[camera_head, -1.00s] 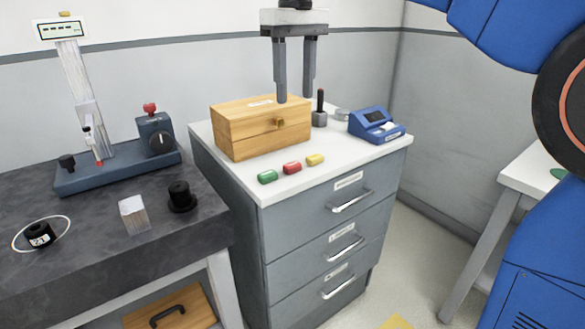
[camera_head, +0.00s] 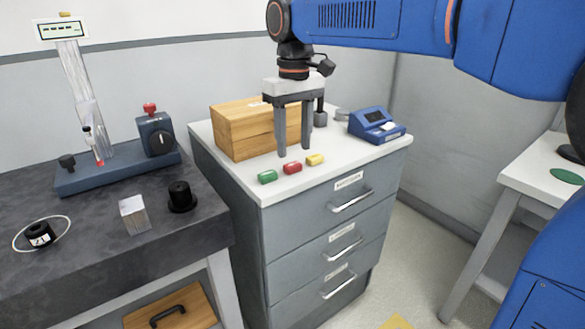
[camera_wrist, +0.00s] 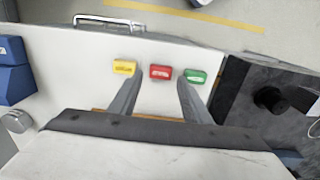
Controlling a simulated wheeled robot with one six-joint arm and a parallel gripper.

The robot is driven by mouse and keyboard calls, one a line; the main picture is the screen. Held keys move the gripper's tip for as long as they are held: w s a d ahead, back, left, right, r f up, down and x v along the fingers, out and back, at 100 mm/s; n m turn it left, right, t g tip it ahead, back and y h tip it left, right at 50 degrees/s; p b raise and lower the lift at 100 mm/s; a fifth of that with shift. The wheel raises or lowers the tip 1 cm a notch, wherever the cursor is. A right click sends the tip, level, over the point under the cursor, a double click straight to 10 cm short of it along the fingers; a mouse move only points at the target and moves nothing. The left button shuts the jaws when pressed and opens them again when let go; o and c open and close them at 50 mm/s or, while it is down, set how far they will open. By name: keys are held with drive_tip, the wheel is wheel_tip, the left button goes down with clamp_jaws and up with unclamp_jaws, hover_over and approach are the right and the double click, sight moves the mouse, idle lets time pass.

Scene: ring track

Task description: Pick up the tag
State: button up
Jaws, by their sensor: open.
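Three small coloured tags lie in a row on the white cabinet top: a green tag (camera_head: 267,177), a red tag (camera_head: 292,168) and a yellow tag (camera_head: 315,159). My gripper (camera_head: 294,152) is open and empty, pointing down just behind the row. In the wrist view, the red tag (camera_wrist: 160,72) appears between and just beyond the fingertips of my gripper (camera_wrist: 160,82). The yellow tag (camera_wrist: 124,67) is by the left finger and the green tag (camera_wrist: 195,76) by the right one. No finger clearly touches a tag.
A wooden box (camera_head: 240,130) stands close behind my gripper. A blue device (camera_head: 376,124) is at the right of the cabinet top (camera_head: 340,153). The dark bench (camera_head: 90,225) at left holds a metal block (camera_head: 134,214), black cylinders and a test stand.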

sight(292, 164)
wheel_tip(292, 164, down, 5)
drive_tip(key=shift+w+a+r, duration=0.1)
drive_tip(key=shift+a, duration=0.05)
drive_tip(key=shift+c, duration=0.4)
drive_tip(key=c, duration=0.7)
drive_tip(key=shift+r, duration=0.1)
drive_tip(key=shift+c, duration=0.2)
